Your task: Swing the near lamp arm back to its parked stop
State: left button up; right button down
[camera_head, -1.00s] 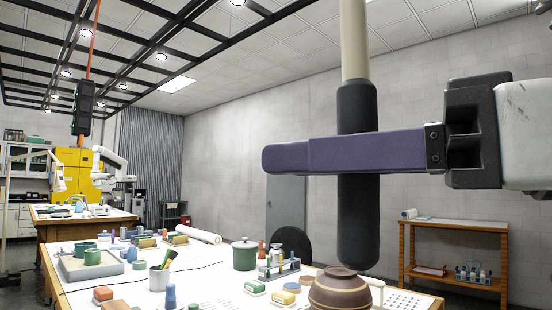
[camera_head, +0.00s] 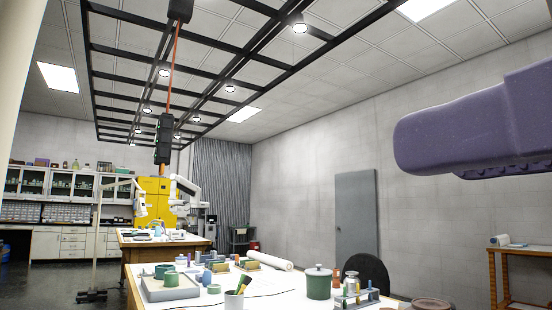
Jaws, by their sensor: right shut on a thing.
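My right gripper (camera_head: 470,140) comes in from the right edge, raised and close to the camera. Only the rounded front part of its purple fingers shows; the palm and the thing held between the jaws are outside the picture. The jaws are shut on the dark grip of the near lamp arm, which showed between the fingers a second ago but is out of view now. A smooth beige shape cuts across the upper left corner; I cannot tell what it is. The lamp arm's parked stop cannot be made out. My left gripper is not in view.
Below stands a white bench top (camera_head: 268,304) with a grey tray (camera_head: 170,288), a green lidded jar (camera_head: 318,283), a white roll (camera_head: 270,261) and a brown pot (camera_head: 432,304) at the lower edge. A dark ceiling frame (camera_head: 130,76) hangs overhead.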

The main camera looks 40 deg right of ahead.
jog(key=shift+s+d+r, duration=0.15)
jog(key=shift+s+r, duration=0.05)
jog(key=shift+s, duration=0.2)
jog(key=c, duration=1.9)
grip_release()
jog(key=o, duration=0.4)
jog(key=shift+s+d, duration=0.3)
jog(key=shift+s, duration=0.25)
jog(key=shift+s+d, duration=0.25)
jog(key=shift+s, duration=0.25)
jog(key=shift+o, duration=0.2)
jog(key=s+a, duration=0.1)
jog(key=s, duration=0.8)
jog(key=shift+s+a+b, duration=0.3)
jog(key=shift+a+b, duration=0.1)
jog(key=shift+b, duration=0.05)
